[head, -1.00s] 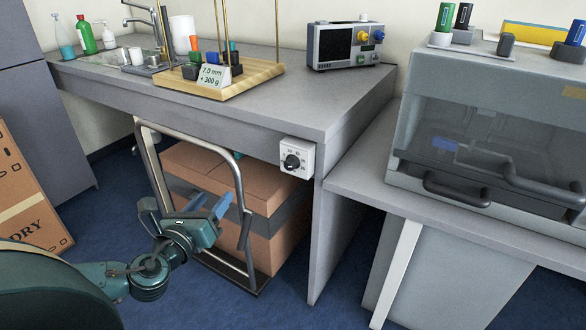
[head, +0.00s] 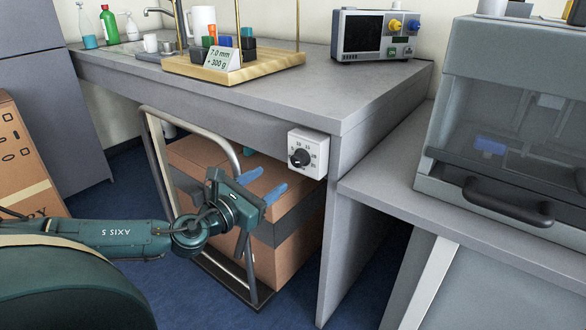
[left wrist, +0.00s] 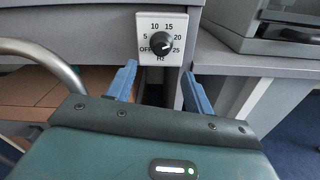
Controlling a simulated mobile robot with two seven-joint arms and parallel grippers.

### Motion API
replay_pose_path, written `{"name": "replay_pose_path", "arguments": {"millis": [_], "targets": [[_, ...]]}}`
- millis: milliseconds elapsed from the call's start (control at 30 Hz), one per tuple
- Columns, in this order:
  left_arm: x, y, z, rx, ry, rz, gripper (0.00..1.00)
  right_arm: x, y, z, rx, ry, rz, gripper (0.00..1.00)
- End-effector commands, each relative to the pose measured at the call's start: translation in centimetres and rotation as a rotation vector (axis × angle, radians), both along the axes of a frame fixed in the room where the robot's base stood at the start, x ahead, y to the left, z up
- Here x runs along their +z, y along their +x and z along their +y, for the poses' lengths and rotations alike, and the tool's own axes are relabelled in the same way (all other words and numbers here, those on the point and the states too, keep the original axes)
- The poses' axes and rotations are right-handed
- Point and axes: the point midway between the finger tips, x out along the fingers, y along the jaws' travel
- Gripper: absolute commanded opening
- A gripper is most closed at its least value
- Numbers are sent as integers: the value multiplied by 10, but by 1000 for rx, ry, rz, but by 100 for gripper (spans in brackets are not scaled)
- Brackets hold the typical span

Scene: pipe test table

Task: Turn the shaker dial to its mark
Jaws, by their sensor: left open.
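The shaker dial is a black round knob (head: 300,157) on a white box (head: 320,165) fixed to the front of the bench near its right corner. In the left wrist view the knob (left wrist: 160,43) has a printed scale around it: OFF, 5, 10, 15, 20, 25 and Hz. I cannot tell surely where its pointer stands. My left gripper (head: 264,184) is open and empty, left of and below the dial, with its blue fingers pointing toward the bench. In the left wrist view the dial lies ahead, between the two fingertips (left wrist: 159,72), and apart from them. My right gripper is out of view.
A metal trolley frame (head: 148,150) with cardboard boxes (head: 275,250) stands under the bench, close to my left gripper. A lower table (head: 400,195) with a clear-lidded machine (head: 500,110) stands at right. The space before the dial is free.

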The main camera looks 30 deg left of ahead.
Motion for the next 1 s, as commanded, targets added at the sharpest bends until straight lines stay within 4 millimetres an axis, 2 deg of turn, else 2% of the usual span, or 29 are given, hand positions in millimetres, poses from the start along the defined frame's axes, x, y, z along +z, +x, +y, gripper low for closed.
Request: {"name": "replay_pose_path", "arguments": {"millis": [700, 1000], "targets": [[2, 84, -8, -3, -5, -3, 52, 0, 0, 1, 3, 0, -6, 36], [1, 94, -9, -4, -3, -1, 52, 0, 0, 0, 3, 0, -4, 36]]}}
